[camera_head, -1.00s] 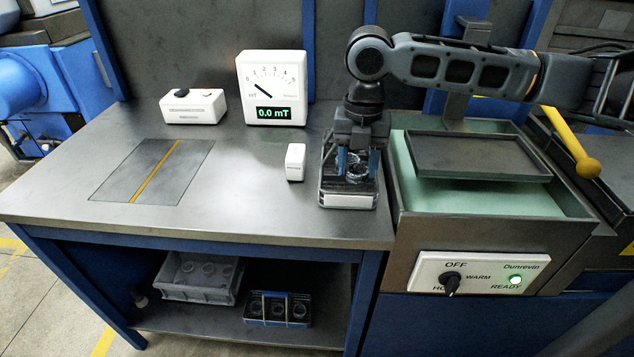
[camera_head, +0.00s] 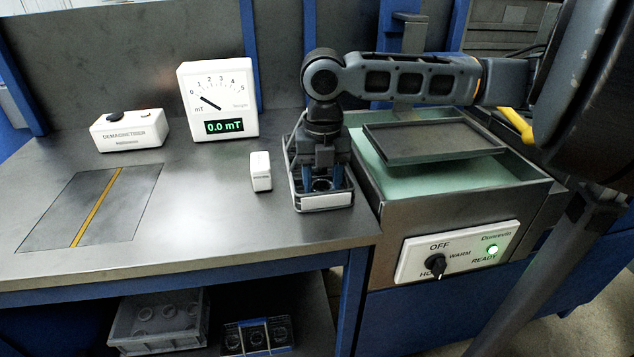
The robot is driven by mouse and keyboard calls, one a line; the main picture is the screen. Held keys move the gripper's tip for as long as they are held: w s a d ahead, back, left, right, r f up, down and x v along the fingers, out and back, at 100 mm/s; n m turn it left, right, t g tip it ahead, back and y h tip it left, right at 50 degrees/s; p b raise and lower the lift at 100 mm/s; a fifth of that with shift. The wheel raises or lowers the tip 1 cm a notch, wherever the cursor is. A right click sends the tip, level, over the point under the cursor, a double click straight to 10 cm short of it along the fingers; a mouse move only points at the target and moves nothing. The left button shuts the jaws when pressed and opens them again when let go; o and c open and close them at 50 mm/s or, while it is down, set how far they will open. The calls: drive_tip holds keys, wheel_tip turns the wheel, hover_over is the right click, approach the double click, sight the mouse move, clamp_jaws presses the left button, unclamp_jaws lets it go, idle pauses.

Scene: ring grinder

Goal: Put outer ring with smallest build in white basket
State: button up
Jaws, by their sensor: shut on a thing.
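My gripper (camera_head: 324,182) points straight down inside a wire basket (camera_head: 327,201) at the bench's right end. The basket has dark-looking wire sides and a white plate on its front. My gripper's blue fingers are shut on a dark metal ring (camera_head: 322,185), low between the basket's walls. The fingers and basket wires partly hide the ring. I cannot tell whether it touches the basket floor, or how its size compares with other rings.
A tank (camera_head: 466,195) with a raised dark tray (camera_head: 435,142) stands right of the basket. A small white block (camera_head: 261,171), a meter reading 0.0 mT (camera_head: 218,99) and a demagnetizer (camera_head: 130,130) stand left. A grey crate (camera_head: 158,325) and ring holder (camera_head: 258,337) sit below.

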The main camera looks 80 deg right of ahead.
drive_tip(key=shift+f, duration=0.2)
drive_tip(key=o, duration=1.2)
wheel_tip(320, 180, up, 12)
drive_tip(key=shift+r+p, duration=0.2)
drive_tip(key=shift+p, duration=0.25)
drive_tip(key=shift+s, duration=0.1)
